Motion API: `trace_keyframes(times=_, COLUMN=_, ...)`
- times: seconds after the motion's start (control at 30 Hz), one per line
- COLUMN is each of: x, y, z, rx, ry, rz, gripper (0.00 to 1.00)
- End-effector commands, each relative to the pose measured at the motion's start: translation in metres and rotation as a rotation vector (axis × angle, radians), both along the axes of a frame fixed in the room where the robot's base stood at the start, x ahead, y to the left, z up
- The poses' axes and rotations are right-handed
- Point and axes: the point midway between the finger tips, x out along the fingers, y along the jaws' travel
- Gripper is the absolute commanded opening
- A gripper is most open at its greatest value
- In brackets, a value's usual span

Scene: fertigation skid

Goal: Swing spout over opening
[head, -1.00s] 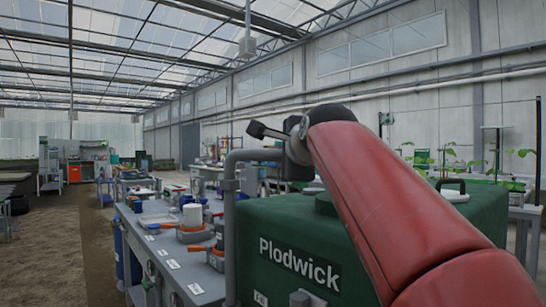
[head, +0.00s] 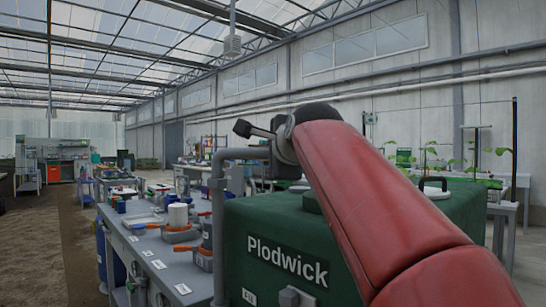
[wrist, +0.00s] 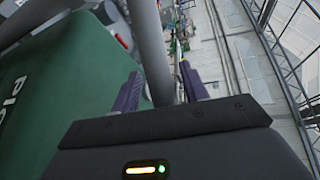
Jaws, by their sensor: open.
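A grey bent pipe, seemingly the spout (head: 217,195), rises in front of the green tank marked Plodwick (head: 335,225) and bends over to the right at its top. In the wrist view the grey pipe (wrist: 150,45) runs down between the two purple fingers of my gripper (wrist: 160,85). The fingers are apart; I cannot tell whether either touches the pipe. In the head view the fingers are not clear, and my red arm covers part of the tank top. I cannot make out the opening. The green tank (wrist: 60,90) also fills the left of the wrist view.
A grey bench (head: 160,255) with orange-handled tools and a white container (head: 178,215) stands left of the tank. A pale lid with a black handle (head: 434,184) shows on the tank's right side. Plants stand behind it. The floor at far left is clear.

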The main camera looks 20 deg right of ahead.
Motion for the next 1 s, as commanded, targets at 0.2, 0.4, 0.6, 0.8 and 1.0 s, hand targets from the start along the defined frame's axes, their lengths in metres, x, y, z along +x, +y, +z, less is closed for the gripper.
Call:
trace_keyframes(times=0.2, x=-0.024, y=0.002, z=0.004, rx=0.000, ry=-0.004, rz=0.000, gripper=0.44)
trace_keyframes(times=0.4, x=-0.057, y=0.005, z=0.010, rx=0.000, ry=-0.003, rz=0.000, gripper=0.44)
trace_keyframes(times=0.6, x=-0.075, y=0.006, z=0.013, rx=0.000, ry=0.001, rz=0.000, gripper=0.44)
trace_keyframes(times=0.8, x=-0.077, y=0.007, z=0.014, rx=0.000, ry=0.001, rz=0.000, gripper=0.44)
trace_keyframes(times=1.0, x=-0.077, y=0.007, z=0.014, rx=0.000, ry=0.001, rz=0.000, gripper=0.44)
